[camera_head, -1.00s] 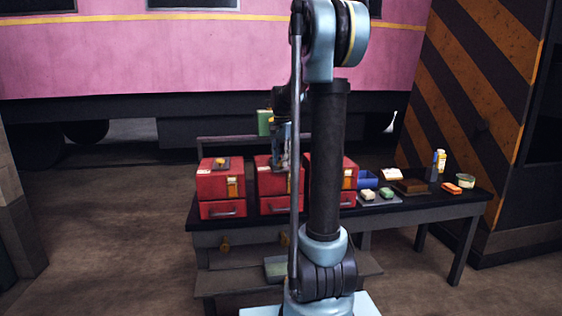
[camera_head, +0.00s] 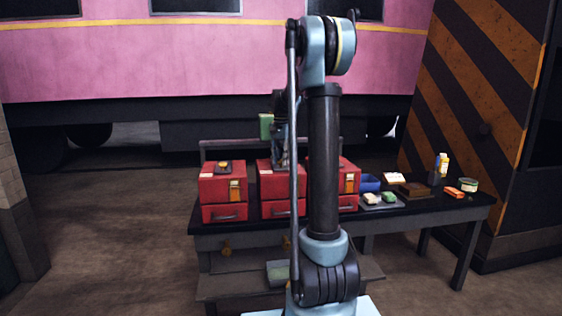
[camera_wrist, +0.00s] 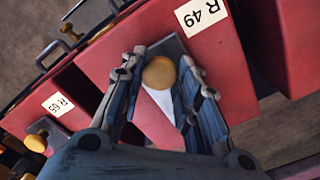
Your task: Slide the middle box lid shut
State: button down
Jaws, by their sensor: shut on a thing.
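The middle red box (camera_head: 266,189) stands on the dark bench between two similar red boxes. My gripper (camera_head: 281,164) is over its top, partly behind my own arm in the head view. In the wrist view, the fingers of my gripper (camera_wrist: 162,85) stand on both sides of a round yellow knob (camera_wrist: 160,73) and are shut on it. The knob is on a grey plate on the red top, beside a white label (camera_wrist: 202,12) reading R 49. A pale wedge shows below the knob between the fingers. How far the lid is open cannot be told.
The left red box (camera_head: 221,187) has a knob on a dark plate on top. The right red box (camera_head: 349,174) is partly behind my arm. A blue bin (camera_head: 370,182), a carton (camera_head: 442,163) and small blocks lie to the right on the bench (camera_head: 440,208).

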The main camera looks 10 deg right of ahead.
jog(key=c, duration=1.2)
grip_release()
jog(key=shift+w, duration=0.4)
jog(key=shift+s, duration=0.1)
jog(key=shift+r, duration=0.55)
notch_tip(320, 180, up, 11)
jog(key=shift+f, duration=0.1)
jog(key=s+f+n+t, duration=0.15)
jog(key=s+f, duration=0.25)
jog(key=s, duration=0.8)
jog(key=s+f+n, duration=0.3)
jog(key=s+f, duration=0.2)
jog(key=s, duration=0.7)
jog(key=s+f+n, duration=0.1)
jog(key=s+f, duration=0.5)
jog(key=s+f+n, duration=0.2)
jog(key=s+f, duration=0.4)
jog(key=s+f+n, duration=0.1)
jog(key=s+f, duration=0.5)
jog(key=shift+s+f+n+t, duration=0.25)
jog(key=shift+n+t, duration=0.1)
